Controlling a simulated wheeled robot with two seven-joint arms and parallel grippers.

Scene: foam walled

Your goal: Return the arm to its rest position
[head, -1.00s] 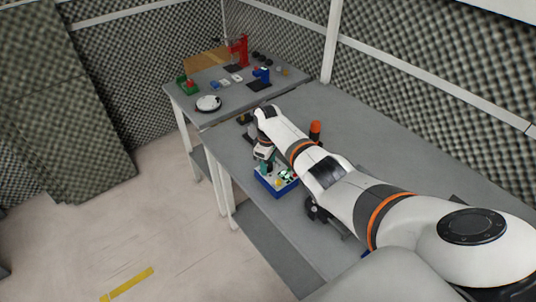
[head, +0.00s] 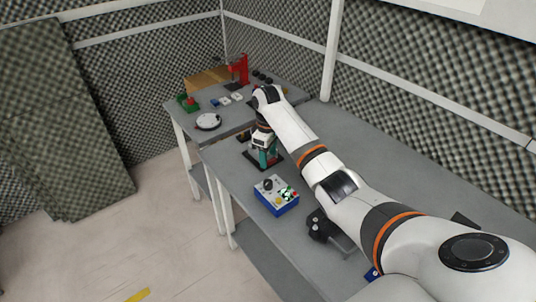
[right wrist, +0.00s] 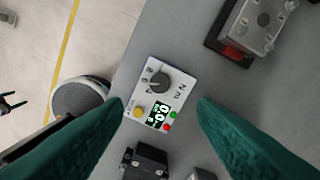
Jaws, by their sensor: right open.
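My right arm reaches in from the lower right of the head view. Its gripper (head: 267,158), with teal fingers, points down beyond the control box, above the table. In the right wrist view the gripper's two teal fingers (right wrist: 160,108) are wide apart with nothing between them. The box (head: 277,196) has blue sides and a white top with a dark knob, a small display and coloured buttons. It stands apart from the fingers on the grey table and also shows in the right wrist view (right wrist: 149,83).
A black device (head: 322,226) stands just in front of the box. The far table carries a white round device (head: 208,121), a red stand (head: 239,69) and several small parts.

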